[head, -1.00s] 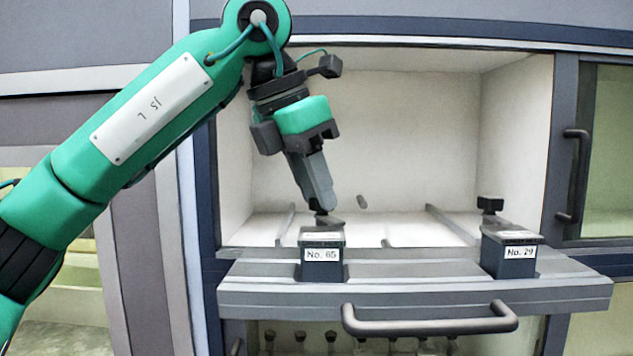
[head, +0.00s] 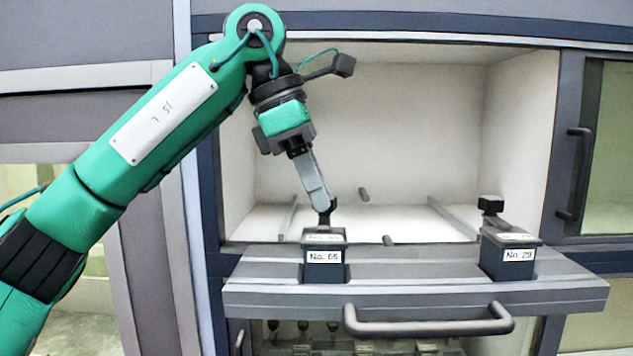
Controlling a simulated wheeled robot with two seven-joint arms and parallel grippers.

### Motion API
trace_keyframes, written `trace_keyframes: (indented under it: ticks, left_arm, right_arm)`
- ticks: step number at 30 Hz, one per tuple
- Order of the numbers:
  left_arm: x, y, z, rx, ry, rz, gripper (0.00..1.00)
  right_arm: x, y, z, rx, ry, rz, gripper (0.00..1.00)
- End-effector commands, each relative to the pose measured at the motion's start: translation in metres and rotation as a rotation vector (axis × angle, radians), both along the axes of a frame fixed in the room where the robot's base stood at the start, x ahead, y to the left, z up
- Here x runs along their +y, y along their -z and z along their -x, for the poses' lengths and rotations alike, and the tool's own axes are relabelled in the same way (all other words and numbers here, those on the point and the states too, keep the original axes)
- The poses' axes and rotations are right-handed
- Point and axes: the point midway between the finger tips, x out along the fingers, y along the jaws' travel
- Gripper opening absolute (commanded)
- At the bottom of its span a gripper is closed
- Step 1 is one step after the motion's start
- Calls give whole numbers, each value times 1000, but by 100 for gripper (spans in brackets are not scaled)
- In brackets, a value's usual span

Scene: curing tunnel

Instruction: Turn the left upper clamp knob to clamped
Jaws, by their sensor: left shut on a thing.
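The left upper clamp is a dark block labelled "No. 65" (head: 324,256) on the grey ledge in front of the open chamber. Its knob (head: 325,218) stands behind the block's top and is mostly covered by the fingers. My left gripper (head: 324,207) points down from above and is shut on this knob. The right clamp block (head: 506,256), labelled "No. 29" or similar, has a black knob (head: 491,204) at its back left. My right gripper is not in view.
The grey ledge (head: 420,296) carries a bar handle (head: 430,328) at its front. The pale open chamber (head: 410,130) lies behind. A door with a vertical handle (head: 573,175) stands at the right. Several small knobs show below the ledge.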

Motion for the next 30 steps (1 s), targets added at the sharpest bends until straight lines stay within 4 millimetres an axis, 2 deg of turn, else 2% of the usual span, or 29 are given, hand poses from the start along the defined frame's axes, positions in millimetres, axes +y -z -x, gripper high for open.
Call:
trace_keyframes:
  ticks: [11, 12, 15, 25, 30]
  left_arm:
    - [0, -2, 0, -1, 4, 3, 5]
    - [0, -2, 0, -1, 4, 3, 32]
    - [0, -1, 0, -2, 4, 2, 50]
    - [1, -2, 0, -2, 4, 1, 50]
    - [7, -17, 0, -2, 2, 3, 50]
  right_arm:
    - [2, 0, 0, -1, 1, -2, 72]
    - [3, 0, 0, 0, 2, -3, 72]
    - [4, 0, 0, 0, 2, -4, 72]
    - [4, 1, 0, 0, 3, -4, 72]
    - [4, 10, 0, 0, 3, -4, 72]
